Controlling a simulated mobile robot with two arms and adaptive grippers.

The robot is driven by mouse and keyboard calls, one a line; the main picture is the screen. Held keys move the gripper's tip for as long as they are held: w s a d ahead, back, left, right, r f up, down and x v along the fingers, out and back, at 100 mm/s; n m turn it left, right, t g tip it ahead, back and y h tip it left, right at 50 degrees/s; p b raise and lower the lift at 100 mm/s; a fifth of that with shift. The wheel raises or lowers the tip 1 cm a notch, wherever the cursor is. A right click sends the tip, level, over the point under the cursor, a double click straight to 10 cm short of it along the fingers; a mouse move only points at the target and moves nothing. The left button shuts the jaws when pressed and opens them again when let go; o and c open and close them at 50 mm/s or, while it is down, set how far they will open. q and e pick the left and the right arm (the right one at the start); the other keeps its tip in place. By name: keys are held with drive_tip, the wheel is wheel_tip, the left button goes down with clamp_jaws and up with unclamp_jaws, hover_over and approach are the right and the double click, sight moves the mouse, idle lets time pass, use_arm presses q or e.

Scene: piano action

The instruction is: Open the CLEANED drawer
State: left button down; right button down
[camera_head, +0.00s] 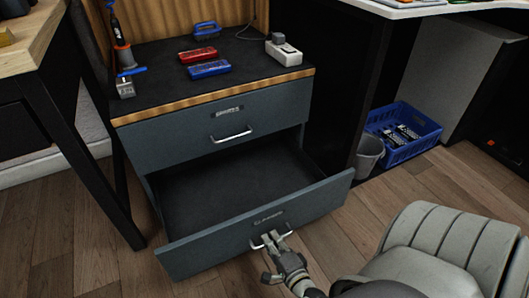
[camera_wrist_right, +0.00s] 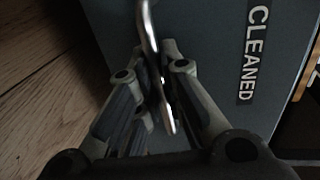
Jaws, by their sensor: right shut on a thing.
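The CLEANED drawer (camera_head: 255,228) is the lower drawer of a dark grey cabinet. It is pulled well out, and its empty dark inside shows in the head view. Its label (camera_wrist_right: 254,55) reads CLEANED in the right wrist view. My right gripper (camera_head: 272,248) is at the drawer's front, shut on the metal handle (camera_head: 270,240). In the right wrist view the handle (camera_wrist_right: 148,40) passes between the fingers. My left gripper is not in view.
The upper drawer (camera_head: 215,118) is shut. The cabinet top holds red (camera_head: 198,54) and blue (camera_head: 209,69) trays, a brush and a power strip (camera_head: 284,51). A grey bin (camera_head: 369,156) and blue crate (camera_head: 402,138) stand right. A desk leg (camera_head: 95,180) is close on the left.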

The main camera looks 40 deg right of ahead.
drive_tip(key=shift+f+v, duration=0.2)
drive_tip(key=shift+v, duration=0.8)
drive_tip(key=c, duration=1.5)
unclamp_jaws()
drive_tip(key=shift+c, duration=0.2)
